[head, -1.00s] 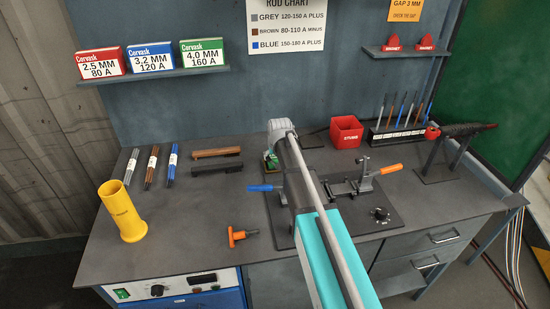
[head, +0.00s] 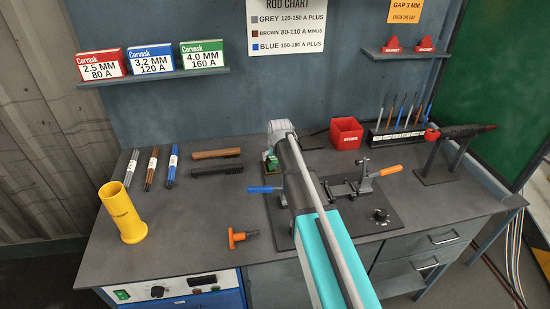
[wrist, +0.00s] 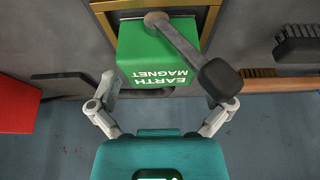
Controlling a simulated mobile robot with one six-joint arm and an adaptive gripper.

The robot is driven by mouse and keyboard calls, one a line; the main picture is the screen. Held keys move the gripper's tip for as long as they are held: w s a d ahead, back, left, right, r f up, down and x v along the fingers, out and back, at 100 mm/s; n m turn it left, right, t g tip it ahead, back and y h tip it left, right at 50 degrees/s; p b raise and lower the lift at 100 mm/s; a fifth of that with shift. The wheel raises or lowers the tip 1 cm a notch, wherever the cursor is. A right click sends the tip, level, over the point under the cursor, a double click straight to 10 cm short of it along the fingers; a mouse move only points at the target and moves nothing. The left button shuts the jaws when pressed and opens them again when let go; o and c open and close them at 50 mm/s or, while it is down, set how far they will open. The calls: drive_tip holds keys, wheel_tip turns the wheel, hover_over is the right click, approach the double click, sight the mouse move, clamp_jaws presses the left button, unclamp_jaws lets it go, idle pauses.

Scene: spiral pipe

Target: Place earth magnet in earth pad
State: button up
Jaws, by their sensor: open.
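The earth magnet (wrist: 150,60) is a green block with white lettering and a grey bar handle with a dark grip, seen close up in the wrist view. A yellow-edged frame (wrist: 212,20) shows at the block's far side; it may mark the earth pad, but the block covers much of it. My gripper (wrist: 166,92) is open, with one finger on each side of the block; I cannot tell whether they touch it. In the head view my gripper (head: 277,132) is at the back of the bench, beside the small green magnet (head: 271,163), mostly hidden by my arm.
A red stubs box (head: 346,133) stands right of my gripper. Brown and black brushes (head: 217,170) lie to the left. A clamp fixture with an orange handle (head: 389,171) is at right.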

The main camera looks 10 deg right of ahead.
drive_tip(key=p+v, duration=1)
drive_tip(key=v, duration=0.1)
drive_tip(key=shift+s+r+p, duration=0.2)
drive_tip(key=shift+r+p, duration=0.1)
drive_tip(key=shift+r, duration=0.05)
idle(1.5)
